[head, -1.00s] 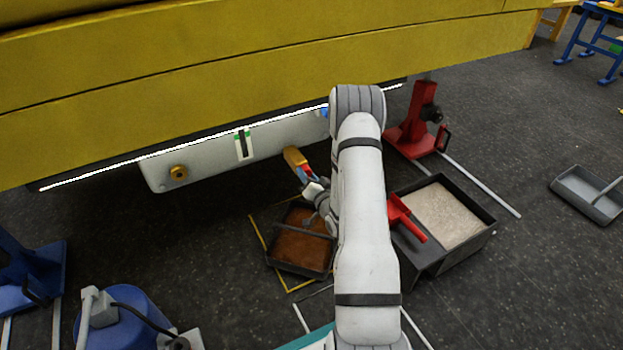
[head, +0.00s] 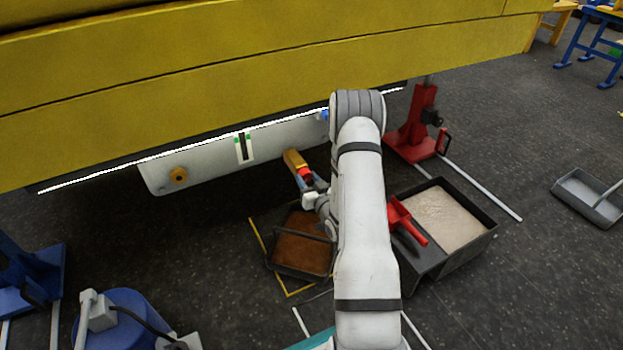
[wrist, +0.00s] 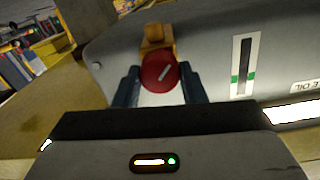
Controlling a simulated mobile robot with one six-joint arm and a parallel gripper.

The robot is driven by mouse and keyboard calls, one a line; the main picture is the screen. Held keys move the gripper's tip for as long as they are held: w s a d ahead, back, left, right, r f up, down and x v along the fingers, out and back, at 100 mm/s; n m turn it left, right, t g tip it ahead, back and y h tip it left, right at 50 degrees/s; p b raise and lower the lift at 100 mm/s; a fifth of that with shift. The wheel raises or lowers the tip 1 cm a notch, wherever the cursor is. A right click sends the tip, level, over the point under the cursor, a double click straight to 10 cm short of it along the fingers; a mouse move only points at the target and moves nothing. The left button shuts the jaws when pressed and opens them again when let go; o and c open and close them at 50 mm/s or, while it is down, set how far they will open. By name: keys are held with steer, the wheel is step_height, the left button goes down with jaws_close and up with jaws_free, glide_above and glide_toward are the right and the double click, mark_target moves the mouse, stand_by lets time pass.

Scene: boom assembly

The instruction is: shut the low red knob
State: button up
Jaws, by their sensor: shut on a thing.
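The low red knob (wrist: 159,72) is round with a pale slanted mark and sits below a brass fitting (wrist: 154,38) on the grey tank in the wrist view. My gripper (wrist: 160,88) has its two dark fingers on either side of the knob and is shut on it. In the head view the knob (head: 306,173) shows as a small red patch at the end of the brass fitting (head: 294,159). My gripper (head: 308,180) is there too, partly hidden by my arm.
A sight gauge (head: 243,147) with green marks is on the tank (head: 208,160). A brown-filled tray (head: 302,247) lies on the floor below. A sand box (head: 447,217) with a red scoop (head: 403,222) and a red stand (head: 413,135) are to the right. The yellow boom (head: 250,75) hangs overhead.

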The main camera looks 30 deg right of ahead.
stand_by(0.3)
steer(key=o, duration=1)
